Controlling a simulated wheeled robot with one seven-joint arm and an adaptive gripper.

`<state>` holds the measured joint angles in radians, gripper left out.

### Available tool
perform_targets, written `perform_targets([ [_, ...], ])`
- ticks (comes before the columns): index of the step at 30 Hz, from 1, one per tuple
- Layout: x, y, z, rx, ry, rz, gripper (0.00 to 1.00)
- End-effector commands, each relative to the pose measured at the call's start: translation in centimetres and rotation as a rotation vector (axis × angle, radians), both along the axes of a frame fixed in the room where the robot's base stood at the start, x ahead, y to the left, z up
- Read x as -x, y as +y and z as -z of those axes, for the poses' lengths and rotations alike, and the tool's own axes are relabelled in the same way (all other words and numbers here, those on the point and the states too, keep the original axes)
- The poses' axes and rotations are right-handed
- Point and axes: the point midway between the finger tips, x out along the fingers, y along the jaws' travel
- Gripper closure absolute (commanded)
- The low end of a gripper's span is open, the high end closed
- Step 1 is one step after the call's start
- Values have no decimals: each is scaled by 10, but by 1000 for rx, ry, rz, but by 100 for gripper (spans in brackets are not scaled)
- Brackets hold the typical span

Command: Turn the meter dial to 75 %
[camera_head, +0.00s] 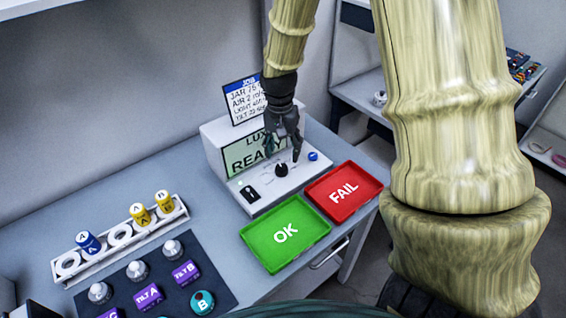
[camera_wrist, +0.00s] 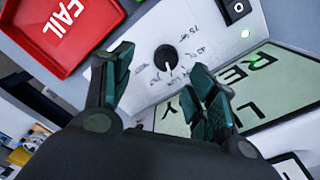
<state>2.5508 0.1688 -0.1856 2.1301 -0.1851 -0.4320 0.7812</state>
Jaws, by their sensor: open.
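The meter (camera_head: 212,140) is a white box at the back of the table, with a green screen reading LUX READY. Its dial (camera_head: 282,170) is a black knob on the sloped front panel, and it also shows in the wrist view (camera_wrist: 167,57) with a white pointer line and printed marks, one reading 75, around it. My gripper (camera_head: 283,155) is above the panel close to the dial. In the wrist view my gripper (camera_wrist: 162,75) has its two fingers spread apart, with the dial beyond the gap between the tips. Nothing is between the fingers. I cannot tell whether a finger touches the panel.
A black switch (camera_head: 249,193) with a green light and a blue button (camera_head: 313,156) flank the dial. A green OK tray (camera_head: 262,259) and a red FAIL tray (camera_head: 372,179) lie in front. A white rack (camera_head: 97,259) and a dark mat (camera_head: 212,258) stand left. A card stands behind.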

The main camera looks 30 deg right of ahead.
Motion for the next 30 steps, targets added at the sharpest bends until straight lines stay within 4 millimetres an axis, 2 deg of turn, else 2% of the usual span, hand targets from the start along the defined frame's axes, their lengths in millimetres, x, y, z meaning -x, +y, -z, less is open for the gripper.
perform_targets([
  [6,-3,-1,30,-1,8,0,42],
  [16,-2,-2,61,-1,8,0,42],
  [21,-3,-2,68,-1,7,0,42],
  [30,-3,-2,70,0,6,0,42],
])
